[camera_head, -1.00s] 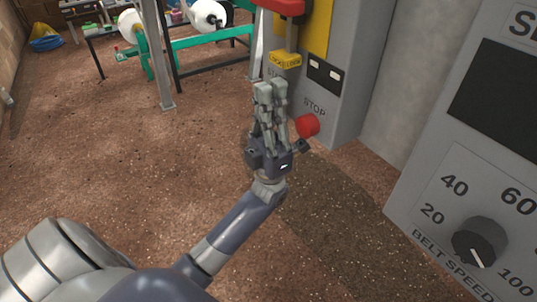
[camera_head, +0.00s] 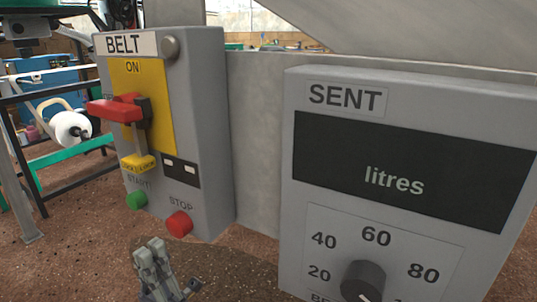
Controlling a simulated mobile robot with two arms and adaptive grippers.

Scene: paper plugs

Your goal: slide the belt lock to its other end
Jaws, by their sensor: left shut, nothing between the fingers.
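The grey BELT box (camera_head: 215,130) stands at the left of the picture. On its yellow plate (camera_head: 160,95) is a red handle (camera_head: 112,109) under the word ON. Below the handle, a yellow lock tag (camera_head: 138,162) with small lettering sits at the lower end of a grey upright piece. My left gripper (camera_head: 152,252) is at the bottom of the picture, below the box's buttons and apart from the lock. Its fingers are together, with nothing between them. My right gripper is not in view.
A green START button (camera_head: 136,200) and a red STOP button (camera_head: 179,223) stick out below the lock. The SENT box (camera_head: 400,140), with a litres display and a dial (camera_head: 363,281), stands at right. A frame with a white roll (camera_head: 70,128) is at far left.

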